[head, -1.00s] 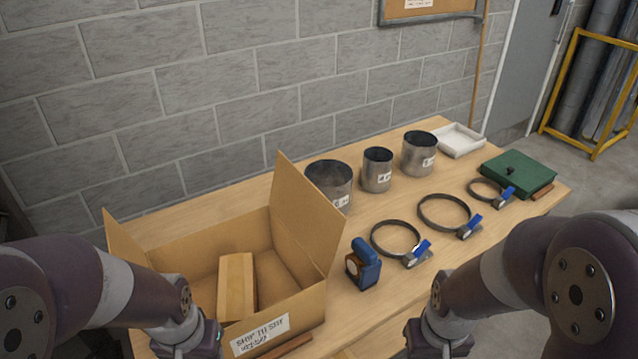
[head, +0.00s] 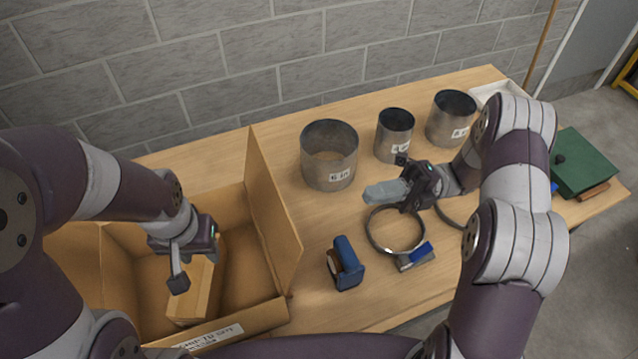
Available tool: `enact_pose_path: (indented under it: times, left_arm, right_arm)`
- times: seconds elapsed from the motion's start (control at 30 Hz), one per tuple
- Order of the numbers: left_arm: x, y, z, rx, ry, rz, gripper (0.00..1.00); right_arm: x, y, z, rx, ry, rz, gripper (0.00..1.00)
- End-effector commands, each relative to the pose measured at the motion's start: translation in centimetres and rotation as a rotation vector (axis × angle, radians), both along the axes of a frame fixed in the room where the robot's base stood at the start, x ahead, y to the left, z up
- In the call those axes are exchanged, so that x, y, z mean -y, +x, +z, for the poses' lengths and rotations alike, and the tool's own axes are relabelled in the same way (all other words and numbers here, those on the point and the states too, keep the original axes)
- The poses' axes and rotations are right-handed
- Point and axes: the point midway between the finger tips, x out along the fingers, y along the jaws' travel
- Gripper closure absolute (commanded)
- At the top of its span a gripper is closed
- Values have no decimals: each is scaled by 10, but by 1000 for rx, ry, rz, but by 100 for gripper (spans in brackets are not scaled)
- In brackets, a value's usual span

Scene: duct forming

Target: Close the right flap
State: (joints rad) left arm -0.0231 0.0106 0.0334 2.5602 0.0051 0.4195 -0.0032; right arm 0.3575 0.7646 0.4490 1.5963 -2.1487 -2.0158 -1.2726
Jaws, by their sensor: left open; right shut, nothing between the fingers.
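The open cardboard box (head: 235,318) sits at the left of the table. Its right flap (head: 268,210) stands up, leaning slightly outward. The left flap (head: 75,265) is partly hidden behind my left arm. My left gripper (head: 192,270) is open over the inside of the box, pointing down above a long cardboard-coloured block (head: 200,295); whether it touches the block is unclear. My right gripper (head: 383,193) is shut and empty. It points left toward the right flap from the right, with a clear gap between them, above the table near a ring clamp.
Metal duct cylinders (head: 329,155) stand behind and right of the flap. A blue tool (head: 346,265) stands just right of the box. A ring clamp (head: 394,232) lies below my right gripper. A green case (head: 590,163) is at the right end.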

Motion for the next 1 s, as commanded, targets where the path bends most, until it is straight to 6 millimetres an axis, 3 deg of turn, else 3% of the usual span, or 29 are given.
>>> enact_pose_path:
  times: [0.17,0.33,0.4,0.7,1.0]
  left_arm:
    - [0,0,-17,0,0,0,57]
    - [0,0,-27,0,0,0,57]
    - [0,0,-8,0,0,0,57]
    - [0,0,19,0,0,0,57]
    - [0,0,24,0,0,0,57]
  right_arm:
    - [-16,-5,-1,19,2,-4,100]
    - [-49,-16,9,19,0,-3,100]
    - [-63,-20,22,12,2,-2,100]
    - [-115,-37,34,12,0,-5,100]
    - [-130,-42,33,14,-1,-7,100]
